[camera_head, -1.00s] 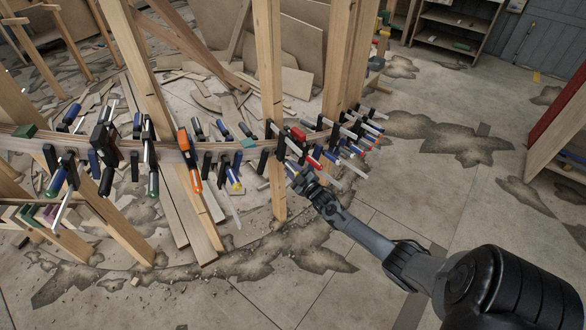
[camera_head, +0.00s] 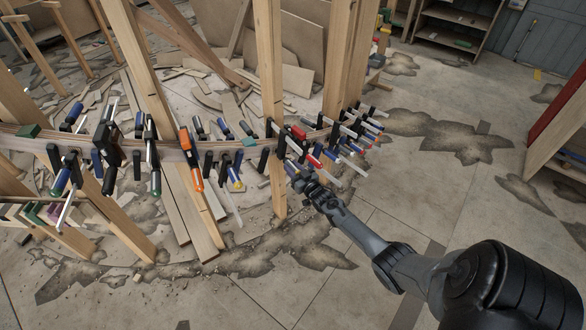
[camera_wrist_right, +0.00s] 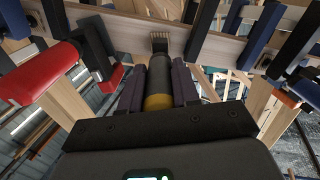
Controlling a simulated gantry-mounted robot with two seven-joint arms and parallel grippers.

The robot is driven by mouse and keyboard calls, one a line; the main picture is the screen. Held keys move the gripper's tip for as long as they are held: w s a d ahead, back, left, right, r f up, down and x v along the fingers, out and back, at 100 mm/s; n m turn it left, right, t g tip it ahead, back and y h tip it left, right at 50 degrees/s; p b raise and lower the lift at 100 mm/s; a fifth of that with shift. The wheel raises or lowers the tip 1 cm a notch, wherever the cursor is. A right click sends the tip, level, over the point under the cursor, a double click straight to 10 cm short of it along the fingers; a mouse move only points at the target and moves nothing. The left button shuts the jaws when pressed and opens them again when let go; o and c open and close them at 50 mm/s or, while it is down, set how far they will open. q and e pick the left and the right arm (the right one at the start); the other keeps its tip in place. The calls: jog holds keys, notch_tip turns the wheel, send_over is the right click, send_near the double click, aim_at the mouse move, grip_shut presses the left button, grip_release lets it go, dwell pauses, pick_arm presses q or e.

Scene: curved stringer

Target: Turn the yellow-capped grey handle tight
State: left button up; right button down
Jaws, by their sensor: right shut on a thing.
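The grey handle (camera_wrist_right: 158,72) with its yellow cap (camera_wrist_right: 158,102) stands upright in the middle of the right wrist view, below the wooden stringer (camera_wrist_right: 140,33). My right gripper (camera_wrist_right: 158,86) has one dark finger on each side of the handle and is shut on it. In the head view my right gripper (camera_head: 305,183) is at the clamps right of the middle post, and it hides most of the handle there. The curved stringer (camera_head: 172,152) crosses the head view. My left gripper is in neither view.
Many bar clamps line the stringer, including an orange one (camera_head: 191,160) and a blue-handled one (camera_head: 234,180). A red-handled clamp (camera_wrist_right: 50,72) is close on the left in the wrist view. Wooden posts (camera_head: 272,100) stand close by. The floor at the right front is open.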

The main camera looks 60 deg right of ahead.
jog(key=shift+s+f, duration=0.1)
jog(key=shift+f, duration=0.2)
jog(key=c, duration=1.2)
grip_release()
jog(key=o, duration=0.4)
jog(key=shift+r, duration=0.15)
jog(key=shift+s+a+r+p, duration=0.1)
jog(key=shift+s+a+p, duration=0.05)
jog(key=shift+s+p, duration=0.15)
jog(key=p+v, duration=0.3)
jog(key=v, duration=0.7)
